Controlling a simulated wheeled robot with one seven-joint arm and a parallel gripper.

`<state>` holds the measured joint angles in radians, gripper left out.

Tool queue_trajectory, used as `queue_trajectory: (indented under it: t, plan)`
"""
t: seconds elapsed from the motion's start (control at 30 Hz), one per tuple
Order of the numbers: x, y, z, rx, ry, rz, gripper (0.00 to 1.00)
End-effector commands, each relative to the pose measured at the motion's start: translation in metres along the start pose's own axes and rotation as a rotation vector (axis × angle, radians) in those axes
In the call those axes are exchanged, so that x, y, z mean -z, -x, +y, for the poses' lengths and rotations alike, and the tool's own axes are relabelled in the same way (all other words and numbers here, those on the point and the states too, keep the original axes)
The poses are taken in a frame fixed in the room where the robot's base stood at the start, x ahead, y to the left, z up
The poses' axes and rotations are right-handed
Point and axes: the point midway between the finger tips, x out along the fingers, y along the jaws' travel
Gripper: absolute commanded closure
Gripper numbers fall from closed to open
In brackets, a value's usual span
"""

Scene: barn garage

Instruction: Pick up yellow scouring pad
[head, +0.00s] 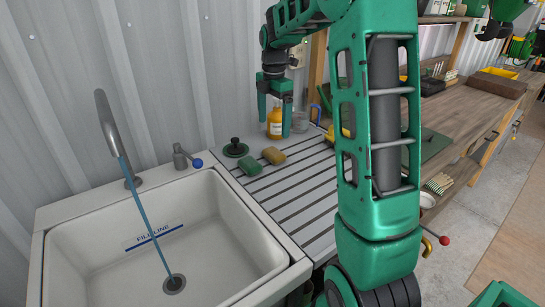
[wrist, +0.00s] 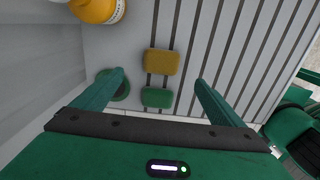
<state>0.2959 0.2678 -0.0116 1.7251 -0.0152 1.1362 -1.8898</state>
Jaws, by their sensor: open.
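The yellow scouring pad (head: 274,155) is a small block lying on the ribbed drainboard (head: 300,195) beside the sink. It also shows in the wrist view (wrist: 161,62), beyond and between my fingers. A green pad (head: 249,166) lies close to it, on the sink side, and shows in the wrist view (wrist: 157,97). My gripper (head: 275,103) is open and empty above the back of the drainboard, with its fingers pointing down. In the wrist view the open fingers (wrist: 158,85) frame the area around the pads from above.
A yellow bottle (head: 274,125) and a clear glass (head: 300,122) stand at the back near my gripper. A dark round plunger-like item (head: 235,149) stands by the wall. The sink (head: 160,240) with its faucet (head: 110,130) is left. The drainboard's front part is clear.

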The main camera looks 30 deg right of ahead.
Motion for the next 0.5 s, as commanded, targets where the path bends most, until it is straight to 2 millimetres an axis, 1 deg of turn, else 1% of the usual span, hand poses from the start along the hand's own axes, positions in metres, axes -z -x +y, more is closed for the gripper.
queue_trajectory:
  t: [0.07, 0.3, 0.4, 0.5]
  plan:
    - [0.000, -0.007, 0.002, 0.001, 0.012, 0.001, 0.08]
    - [0.000, -0.042, 0.000, 0.003, 0.010, 0.002, 0.08]
    - [0.000, -0.051, 0.001, 0.002, 0.010, 0.001, 0.08]
    - [0.000, -0.056, 0.001, 0.001, 0.009, 0.001, 0.08]
